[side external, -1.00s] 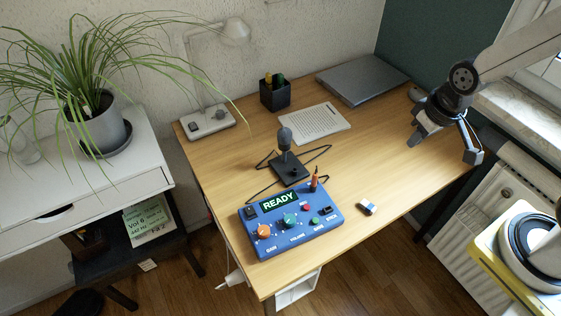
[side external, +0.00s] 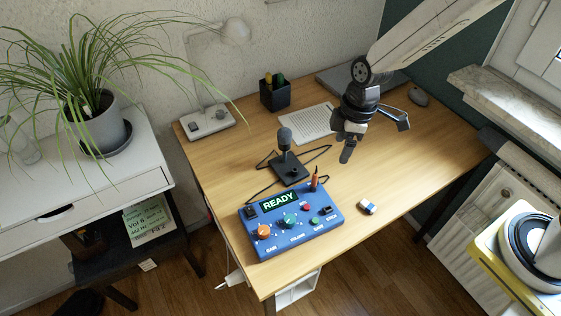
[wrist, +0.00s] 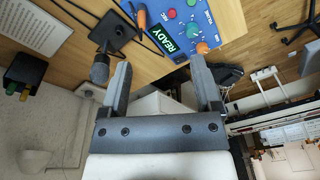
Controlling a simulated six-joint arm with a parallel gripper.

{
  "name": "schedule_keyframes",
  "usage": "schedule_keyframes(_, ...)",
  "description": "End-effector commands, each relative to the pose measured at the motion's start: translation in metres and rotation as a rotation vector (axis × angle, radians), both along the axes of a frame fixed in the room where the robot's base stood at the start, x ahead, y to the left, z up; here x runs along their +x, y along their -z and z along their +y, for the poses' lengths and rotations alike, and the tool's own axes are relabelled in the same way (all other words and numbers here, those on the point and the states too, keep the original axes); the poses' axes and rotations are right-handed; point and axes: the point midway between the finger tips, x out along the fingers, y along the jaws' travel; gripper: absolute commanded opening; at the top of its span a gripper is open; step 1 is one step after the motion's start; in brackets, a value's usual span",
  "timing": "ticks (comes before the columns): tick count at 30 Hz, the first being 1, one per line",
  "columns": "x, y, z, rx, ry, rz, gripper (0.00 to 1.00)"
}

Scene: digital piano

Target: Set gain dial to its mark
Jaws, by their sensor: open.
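The blue control box (side external: 298,236) sits near the front edge of the desk, with a lit screen reading READY (side external: 279,200). Its orange gain dial (side external: 264,232) is at the box's left end, beside the teal volume dial (side external: 289,221). The gain dial's pointer and mark are too small to read. My gripper (side external: 372,138) is open and empty, above the desk behind and to the right of the box. In the wrist view, the orange dial (wrist: 202,48) shows beyond the open fingers of my gripper (wrist: 162,85), well apart from them.
A microphone (side external: 286,155) with a looping cable stands behind the box, and an orange-handled tool (side external: 314,178) stands upright at the box's back edge. A small white-and-blue block (side external: 367,207) lies to the right.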

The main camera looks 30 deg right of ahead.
Motion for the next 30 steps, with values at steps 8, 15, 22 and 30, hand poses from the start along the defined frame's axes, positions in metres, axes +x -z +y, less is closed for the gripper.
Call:
schedule_keyframes(8, 0.019, 0.032, 0.055, 0.057, -0.399, 0.021, 0.81)
schedule_keyframes(15, 0.027, 0.063, 0.104, 0.131, -0.743, 0.020, 0.81)
schedule_keyframes(22, 0.025, 0.093, 0.148, 0.215, -1.049, -0.001, 0.81)
schedule_keyframes(30, 0.021, 0.110, 0.174, 0.274, -1.233, -0.026, 0.81)
